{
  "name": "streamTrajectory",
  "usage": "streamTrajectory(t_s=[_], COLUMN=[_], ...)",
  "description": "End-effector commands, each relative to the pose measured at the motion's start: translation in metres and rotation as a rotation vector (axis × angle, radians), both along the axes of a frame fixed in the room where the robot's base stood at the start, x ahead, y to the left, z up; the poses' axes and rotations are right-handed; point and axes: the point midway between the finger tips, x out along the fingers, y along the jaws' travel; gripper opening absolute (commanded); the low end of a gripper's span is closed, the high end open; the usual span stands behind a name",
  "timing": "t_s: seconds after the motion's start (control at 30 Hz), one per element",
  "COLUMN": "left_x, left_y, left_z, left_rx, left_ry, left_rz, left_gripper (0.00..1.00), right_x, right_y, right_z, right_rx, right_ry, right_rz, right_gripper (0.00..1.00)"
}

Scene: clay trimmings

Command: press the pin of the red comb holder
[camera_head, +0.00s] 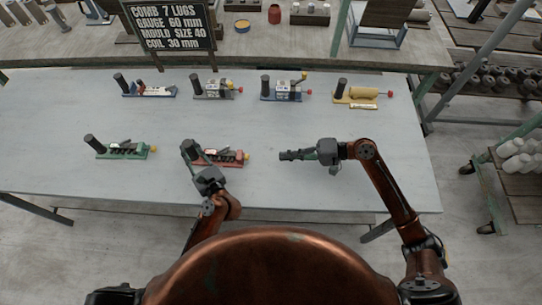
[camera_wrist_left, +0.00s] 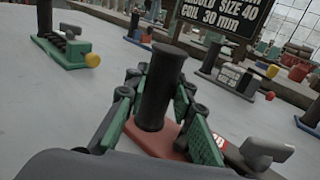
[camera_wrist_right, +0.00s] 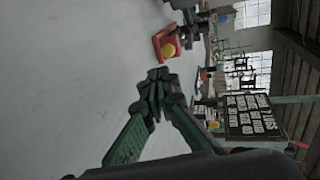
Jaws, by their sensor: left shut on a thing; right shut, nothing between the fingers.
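The red comb holder (camera_head: 230,163) lies on the table at front centre, with a yellow pin (camera_head: 246,158) at its right end. My left gripper (camera_head: 190,150) is shut on the holder's black upright handle at its left end. The left wrist view shows the handle (camera_wrist_left: 158,85) between the green fingers, above the red base (camera_wrist_left: 150,140). My right gripper (camera_head: 283,156) is shut and empty, right of the yellow pin and apart from it. In the right wrist view the closed fingertips (camera_wrist_right: 157,75) point toward the yellow pin (camera_wrist_right: 169,50) on the red end.
A green holder (camera_head: 125,151) with a yellow pin stands to the left. Blue (camera_head: 152,92), grey (camera_head: 213,92), dark blue (camera_head: 283,92) and yellow (camera_head: 358,96) holders line the back. A black sign (camera_head: 170,26) stands behind them. The table right of my right gripper is clear.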

Motion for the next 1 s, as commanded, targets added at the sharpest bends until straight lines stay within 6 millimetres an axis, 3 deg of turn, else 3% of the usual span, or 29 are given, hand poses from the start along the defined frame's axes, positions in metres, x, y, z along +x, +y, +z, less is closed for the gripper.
streamTrajectory(t_s=[0.2,0.67,0.7,1.0], left_x=[0.0,0.0,0.0,0.0], left_y=[0.0,0.0,0.0,0.0], left_z=[0.0,0.0,0.0,0.0], left_rx=[0.0,0.0,0.0,0.0], left_ry=[0.0,0.0,0.0,0.0], left_rz=[-0.001,-0.001,-0.001,0.0], left_gripper=[0.0,0.0,0.23,0.43], right_x=[-0.002,-0.002,-0.002,-0.002], right_y=[-0.026,-0.03,-0.03,-0.03], right_z=[0.008,0.01,0.01,0.01], right_rx=[-0.001,0.001,0.001,0.0], right_ry=[0.0,0.0,0.0,0.0], right_rz=[-0.001,0.0,0.0,0.0], right_gripper=[0.0,0.0,0.0,0.0])
